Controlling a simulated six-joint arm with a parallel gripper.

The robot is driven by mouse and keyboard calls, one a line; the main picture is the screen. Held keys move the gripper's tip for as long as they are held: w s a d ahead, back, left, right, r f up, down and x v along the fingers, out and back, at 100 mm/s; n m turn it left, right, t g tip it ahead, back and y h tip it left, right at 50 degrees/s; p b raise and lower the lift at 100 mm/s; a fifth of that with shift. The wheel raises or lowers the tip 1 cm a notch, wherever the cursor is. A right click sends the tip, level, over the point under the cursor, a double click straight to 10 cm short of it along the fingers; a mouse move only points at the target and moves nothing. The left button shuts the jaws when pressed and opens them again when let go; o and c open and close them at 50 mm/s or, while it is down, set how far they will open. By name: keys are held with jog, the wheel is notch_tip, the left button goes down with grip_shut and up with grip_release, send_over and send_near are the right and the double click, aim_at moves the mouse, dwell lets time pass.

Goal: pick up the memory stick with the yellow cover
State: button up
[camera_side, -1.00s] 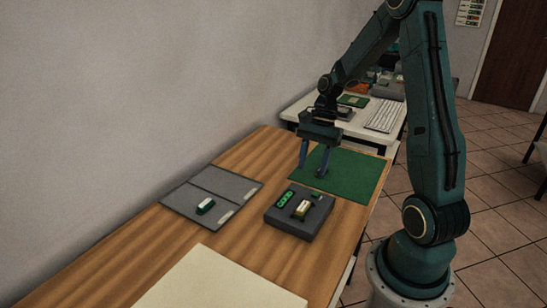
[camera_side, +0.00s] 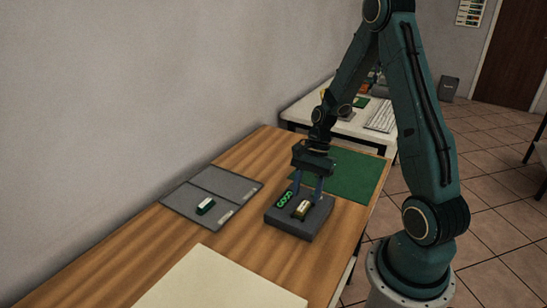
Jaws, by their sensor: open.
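A small stick with a yellowish cover and a pale top (camera_side: 301,210) lies on a dark grey block (camera_side: 290,227) near the front of the table. Its details are too small to read. My gripper (camera_side: 308,191) is open and empty, pointing down over the far part of the block, just behind the yellowish stick. I cannot tell whether the fingertips touch the block. A green and white stick (camera_side: 205,207) lies on a grey two-panel mat (camera_side: 226,184) to the left.
A green piece with ring shapes (camera_side: 284,199) lies on the block beside the yellowish stick. A green mat (camera_side: 352,172) lies behind, and a cream sheet (camera_side: 222,280) in front. Bare wood (camera_side: 250,245) separates them. A white desk with a keyboard (camera_side: 382,117) stands beyond.

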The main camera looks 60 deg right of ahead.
aim_at(303, 206)
jog(key=shift+x, duration=1.75)
grip_shut()
